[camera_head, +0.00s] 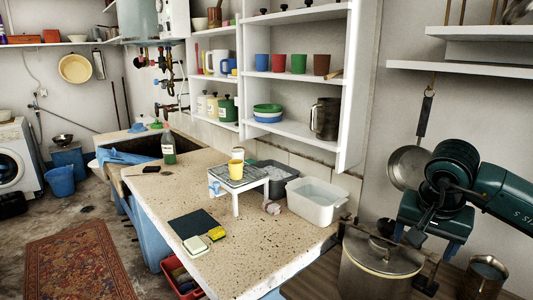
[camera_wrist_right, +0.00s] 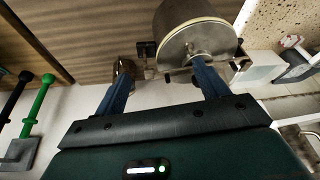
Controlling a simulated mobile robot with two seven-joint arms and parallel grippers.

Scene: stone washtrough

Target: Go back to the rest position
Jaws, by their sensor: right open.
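My right arm comes in from the right edge in the head view, dark green. Its right gripper (camera_head: 427,243) hangs in the air at the right, in front of the wall and above a lidded metal pot. In the right wrist view the two blue fingers of the right gripper (camera_wrist_right: 162,78) stand wide apart with nothing between them. My left arm and left gripper are not in view.
The lidded pot (camera_head: 380,268) and a metal mug (camera_head: 485,275) stand below my right gripper. A pan (camera_head: 408,167) hangs on the wall beside it. The speckled stone counter (camera_head: 260,240) bears a small white rack (camera_head: 240,183) and a white tub (camera_head: 317,200).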

